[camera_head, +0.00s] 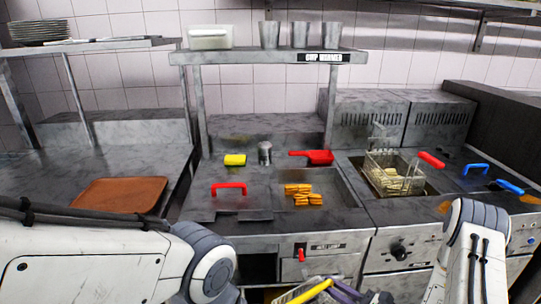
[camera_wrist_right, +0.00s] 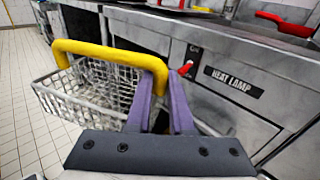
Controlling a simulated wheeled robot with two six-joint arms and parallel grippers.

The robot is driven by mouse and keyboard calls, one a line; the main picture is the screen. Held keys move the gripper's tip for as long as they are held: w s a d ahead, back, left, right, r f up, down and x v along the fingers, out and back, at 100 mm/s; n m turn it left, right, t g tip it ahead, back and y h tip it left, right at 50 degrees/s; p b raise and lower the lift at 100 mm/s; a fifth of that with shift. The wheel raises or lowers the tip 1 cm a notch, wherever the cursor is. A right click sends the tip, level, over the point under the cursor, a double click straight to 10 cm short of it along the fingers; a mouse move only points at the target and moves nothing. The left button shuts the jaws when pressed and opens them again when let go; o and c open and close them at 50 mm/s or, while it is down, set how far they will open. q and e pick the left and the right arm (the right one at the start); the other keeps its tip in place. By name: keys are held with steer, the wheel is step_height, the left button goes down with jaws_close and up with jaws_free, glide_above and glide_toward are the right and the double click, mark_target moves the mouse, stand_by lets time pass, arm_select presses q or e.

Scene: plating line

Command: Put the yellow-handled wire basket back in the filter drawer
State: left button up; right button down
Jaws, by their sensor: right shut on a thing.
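The wire basket (camera_wrist_right: 95,88) hangs from its thick yellow handle (camera_wrist_right: 110,53) in the right wrist view, above the tiled floor and in front of the counter. My right gripper (camera_wrist_right: 163,80) has purple fingers shut on one end of that handle. In the head view the yellow handle (camera_head: 308,291) and my right gripper (camera_head: 343,290) show at the bottom edge; the basket body is mostly cut off there. My left arm comes in from the left, its gripper out of view. I cannot clearly make out the filter drawer; a dark opening (camera_head: 257,267) shows in the counter front.
The heat lamp panel (camera_head: 322,247) with a red knob is close to my right gripper. Above are a red-handled lid (camera_head: 229,190), browned food pieces (camera_head: 303,195) and a red scoop (camera_head: 318,157). A red-handled fryer basket (camera_head: 395,178) sits at right, a brown tray (camera_head: 119,194) at left.

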steer(key=m+t+h, duration=0.2)
steer(key=shift+f+h, duration=0.15)
steer(key=shift+h, duration=0.25)
steer(key=shift+s+d+f+m+t+h, duration=0.2)
steer(key=shift+d+m+t+h, duration=0.1)
steer(key=shift+m+t+h, duration=0.4)
steer(key=shift+r, duration=0.1)
stand_by(0.5)
